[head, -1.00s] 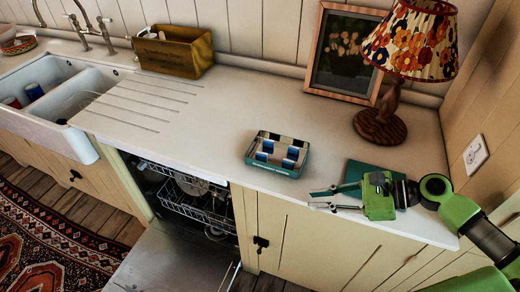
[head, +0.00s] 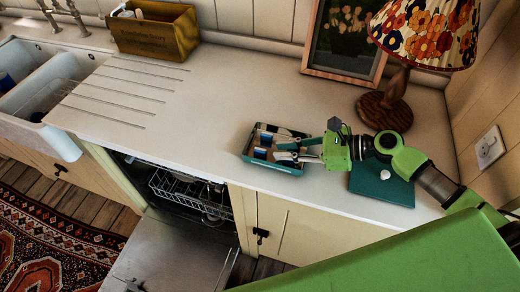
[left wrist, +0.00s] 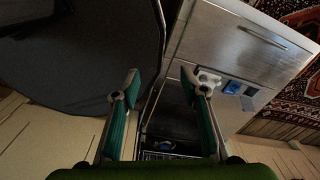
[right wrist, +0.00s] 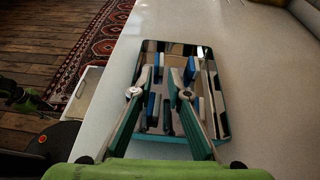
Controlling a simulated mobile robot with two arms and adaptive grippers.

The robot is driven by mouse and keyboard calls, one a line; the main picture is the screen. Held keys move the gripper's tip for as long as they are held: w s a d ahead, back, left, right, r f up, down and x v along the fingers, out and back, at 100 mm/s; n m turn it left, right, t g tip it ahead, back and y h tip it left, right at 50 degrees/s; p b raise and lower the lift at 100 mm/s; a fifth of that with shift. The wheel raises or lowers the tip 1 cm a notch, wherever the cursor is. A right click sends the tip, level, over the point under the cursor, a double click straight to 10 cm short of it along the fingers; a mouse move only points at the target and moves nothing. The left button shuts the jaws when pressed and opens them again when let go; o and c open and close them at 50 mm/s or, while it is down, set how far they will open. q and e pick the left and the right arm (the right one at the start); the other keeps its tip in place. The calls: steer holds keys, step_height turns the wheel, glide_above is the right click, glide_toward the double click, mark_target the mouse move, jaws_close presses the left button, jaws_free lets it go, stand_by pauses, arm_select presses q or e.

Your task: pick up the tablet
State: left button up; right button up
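Small blue-and-white tablets (head: 261,153) stand in a teal-edged divided box (head: 270,169) on the counter; several blue ones (right wrist: 150,108) show in the right wrist view. My right gripper (head: 280,150) reaches over the box from the right. In the right wrist view its fingers (right wrist: 173,78) are partly apart above the compartments, with no tablet clearly gripped. The fingers hide part of the box's contents. My left gripper (left wrist: 163,85) is open and empty, above the lowered dishwasher door (left wrist: 222,42). A dispenser (left wrist: 228,84) with a blue patch shows on that door.
A teal panel with a white knob (head: 385,175) lies right of the box, under my right arm. A lamp (head: 384,108) and a picture frame (head: 343,40) stand behind. The open dishwasher door (head: 175,250) juts out in front. The counter left of the box is clear.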

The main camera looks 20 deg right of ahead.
mark_target(265, 151)
steer(key=shift+w+a+f, duration=0.1)
steer(key=shift+w+a, duration=0.15)
steer(key=shift+w+a+f+p, duration=0.1)
steer(key=shift+w+a+p, duration=0.2)
steer(key=shift+a+p, duration=0.3)
steer(key=x, duration=0.3)
steer(key=shift+w+a+f+p, duration=0.15)
steer(key=shift+a+p, duration=0.1)
steer(key=shift+p, duration=0.15)
steer(key=shift+a+f, duration=0.15)
arm_select(q)
steer(key=shift+w+r, duration=1.05)
steer(key=shift+r, duration=0.05)
arm_select(e)
steer(key=c, duration=0.4)
